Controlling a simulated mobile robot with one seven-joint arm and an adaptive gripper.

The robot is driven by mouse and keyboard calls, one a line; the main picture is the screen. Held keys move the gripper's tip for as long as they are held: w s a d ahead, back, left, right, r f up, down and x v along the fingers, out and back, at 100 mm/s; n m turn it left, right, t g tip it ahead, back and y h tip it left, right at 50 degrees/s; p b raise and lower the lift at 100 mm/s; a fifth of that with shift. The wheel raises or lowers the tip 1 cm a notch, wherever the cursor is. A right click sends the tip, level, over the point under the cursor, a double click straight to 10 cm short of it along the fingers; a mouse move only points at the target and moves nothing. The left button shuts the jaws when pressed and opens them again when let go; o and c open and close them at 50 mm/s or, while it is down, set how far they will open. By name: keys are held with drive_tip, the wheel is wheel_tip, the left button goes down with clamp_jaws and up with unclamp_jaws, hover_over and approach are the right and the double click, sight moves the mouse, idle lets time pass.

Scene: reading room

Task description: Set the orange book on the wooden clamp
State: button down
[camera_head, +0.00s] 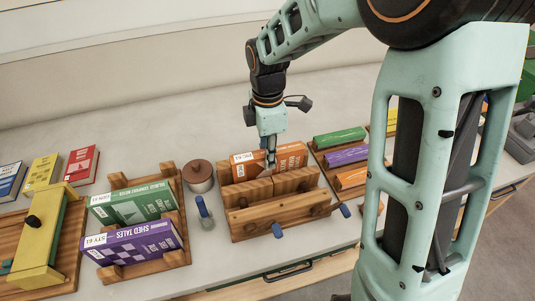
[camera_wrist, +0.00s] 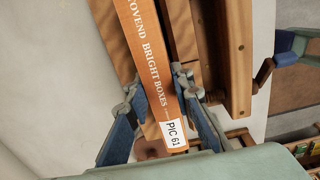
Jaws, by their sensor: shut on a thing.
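The orange book (camera_head: 291,157) is upright at the back of the wooden clamp (camera_head: 262,218), its lower edge hidden behind the clamp's wooden blocks. I cannot tell if it rests on the clamp or hangs just above it. My gripper (camera_head: 271,160) points down from above and is shut on the orange book. In the wrist view, my gripper's blue-grey fingers (camera_wrist: 160,98) are on both sides of the book's spine (camera_wrist: 150,60), with the "PIC 61" label near the wrist. Wooden parts of the clamp (camera_wrist: 183,30) show on both sides of the book.
A wooden rack with a green book (camera_head: 135,204) and a purple book (camera_head: 135,243) stands left of the clamp. A lidded pot (camera_head: 198,178) and a blue-handled tool (camera_head: 204,212) are between. Green, purple and orange blocks (camera_head: 345,156) lie right. Blue clamp handles stick out in front.

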drive_tip(key=shift+f, duration=0.15)
idle(0.6)
drive_tip(key=c, duration=1.6)
unclamp_jaws()
wheel_tip(320, 180, up, 9)
drive_tip(key=p, duration=0.7)
drive_tip(key=shift+p, duration=0.4)
drive_tip(key=shift+w, duration=0.1)
